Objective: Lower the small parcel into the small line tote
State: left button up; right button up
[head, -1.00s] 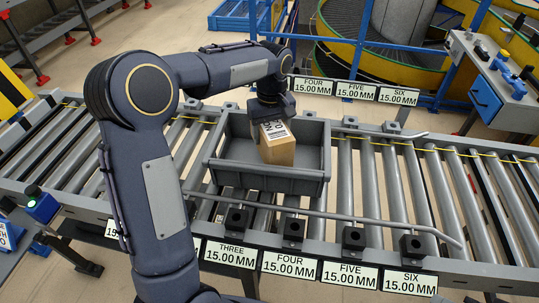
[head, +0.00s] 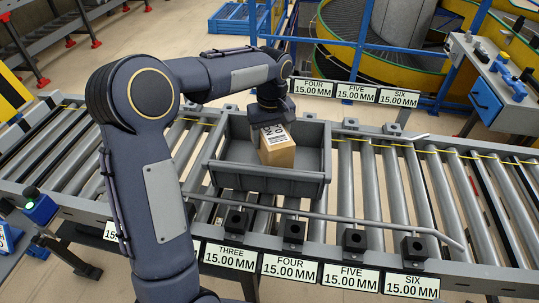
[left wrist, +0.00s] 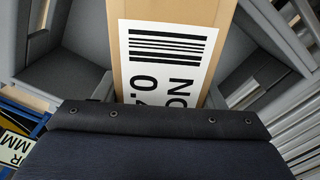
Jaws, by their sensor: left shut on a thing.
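The small parcel (head: 279,156) is a brown cardboard box with a white printed label. It is inside the grey tote (head: 267,187), between its walls, in the head view. Whether its underside touches the tote floor I cannot tell. My left gripper (head: 270,122) is above it, shut on its upper end. In the left wrist view the parcel's label (left wrist: 166,55) fills the top middle, with grey tote walls (left wrist: 270,40) around it. The fingertips are mostly hidden. My right gripper is not in view.
The tote sits on a roller conveyor (head: 393,190) with a guide rail (head: 330,215) along the near side. Numbered signs (head: 292,268) line the near edge and more (head: 357,93) stand behind. A blue-framed spiral conveyor (head: 345,55) is at the back.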

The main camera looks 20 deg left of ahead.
aim_at(271, 128)
pick_arm(q)
jog(key=shift+f+b, duration=1.5)
jog(key=shift+f, duration=0.85)
dwell(0.8)
jog(key=o, duration=1.3)
jog(key=shift+o, duration=0.2)
notch_tip(271, 128, up, 8)
jog(key=shift+f, duration=0.1)
jog(key=shift+s, duration=0.15)
jog(key=s+d+r+m+t+h, duration=0.1)
jog(key=s+m+t+h, duration=0.3)
jog(key=s, duration=1.6)
jog(key=s+d+f+m+t, duration=0.1)
jog(key=s+d+f+m, duration=0.2)
jog(key=s, duration=0.4)
jog(key=shift+s+f+t+p, duration=0.3)
jog(key=shift+f, duration=0.35)
